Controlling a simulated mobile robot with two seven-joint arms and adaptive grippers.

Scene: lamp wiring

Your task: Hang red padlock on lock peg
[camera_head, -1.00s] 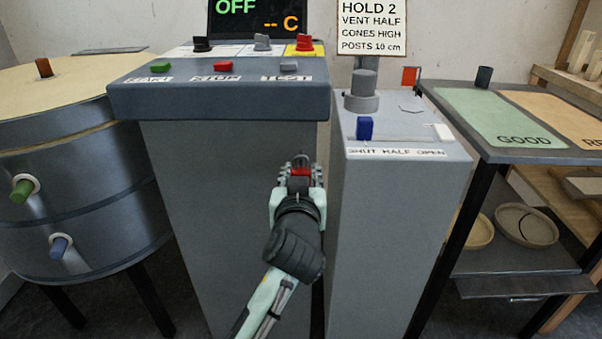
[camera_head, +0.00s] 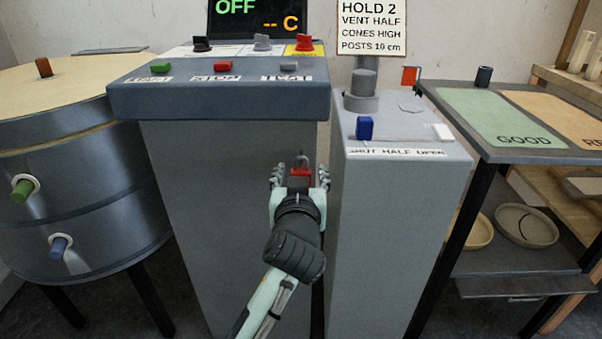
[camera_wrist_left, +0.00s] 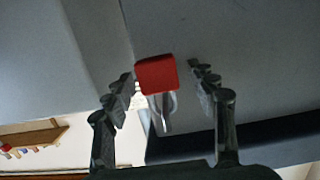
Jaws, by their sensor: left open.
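The red padlock (camera_head: 301,177) is at the front of the grey console cabinet, below the console's overhang, with its grey shackle upward. My left gripper (camera_head: 300,178) is open, its fingers spread on either side of the padlock with gaps. In the left wrist view the padlock (camera_wrist_left: 157,74) sits between the open fingers (camera_wrist_left: 160,80), apart from both, its shackle toward the bottom of the picture. I cannot make out the lock peg clearly; the shackle and fingers are small here. My right gripper is not in view.
The console (camera_head: 220,98) with buttons and switches overhangs above the gripper. A grey pedestal (camera_head: 400,220) with a blue handle (camera_head: 365,128) stands close on the right, across a narrow gap. A round drum (camera_head: 75,180) stands left. The sorting table (camera_head: 480,150) is farther right.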

